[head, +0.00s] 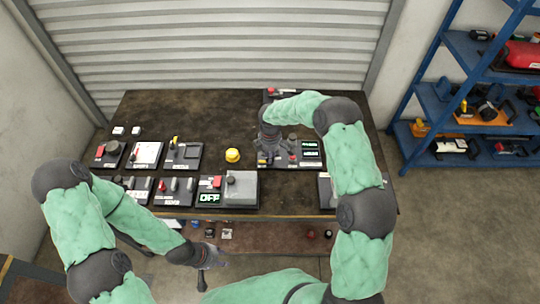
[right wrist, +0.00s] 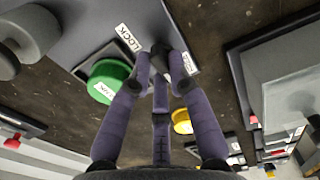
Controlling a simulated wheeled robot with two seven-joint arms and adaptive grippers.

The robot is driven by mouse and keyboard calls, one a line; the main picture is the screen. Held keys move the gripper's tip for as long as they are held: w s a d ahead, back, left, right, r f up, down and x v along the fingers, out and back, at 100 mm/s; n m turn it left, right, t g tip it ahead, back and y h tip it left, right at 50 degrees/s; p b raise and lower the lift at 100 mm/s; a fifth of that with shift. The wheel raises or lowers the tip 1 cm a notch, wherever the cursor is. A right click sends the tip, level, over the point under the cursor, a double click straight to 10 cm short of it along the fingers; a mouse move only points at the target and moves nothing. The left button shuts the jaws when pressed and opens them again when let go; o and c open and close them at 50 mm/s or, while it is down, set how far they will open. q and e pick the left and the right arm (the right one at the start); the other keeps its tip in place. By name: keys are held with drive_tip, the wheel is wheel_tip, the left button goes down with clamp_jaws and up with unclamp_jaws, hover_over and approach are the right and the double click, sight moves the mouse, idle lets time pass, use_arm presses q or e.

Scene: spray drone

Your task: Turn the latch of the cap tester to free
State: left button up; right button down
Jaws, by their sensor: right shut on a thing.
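The cap tester appears to be the dark panel (head: 312,163) under my right gripper on the table. In the right wrist view, its dark grey plate (right wrist: 85,28) carries a LOCK label (right wrist: 127,38), a second small label (right wrist: 190,63) and a green button (right wrist: 108,80). My right gripper (head: 268,158) points down at it. In the right wrist view, the fingertips (right wrist: 162,62) are closed around a small dark latch (right wrist: 158,48) between the two labels; the fingers mostly hide it. My left gripper (head: 207,262) hangs in front of the table edge, too small to judge its fingers.
Several other panels stand on the table's left half, including one with a grey box (head: 241,188) and a green OFF display (head: 209,198). A yellow button (head: 232,155) stands left of my right gripper. A blue shelf (head: 455,95) is at the right.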

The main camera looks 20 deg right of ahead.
drive_tip(key=c, duration=1.1)
unclamp_jaws()
drive_tip(key=shift+c, duration=0.2)
wheel_tip(320, 180, up, 12)
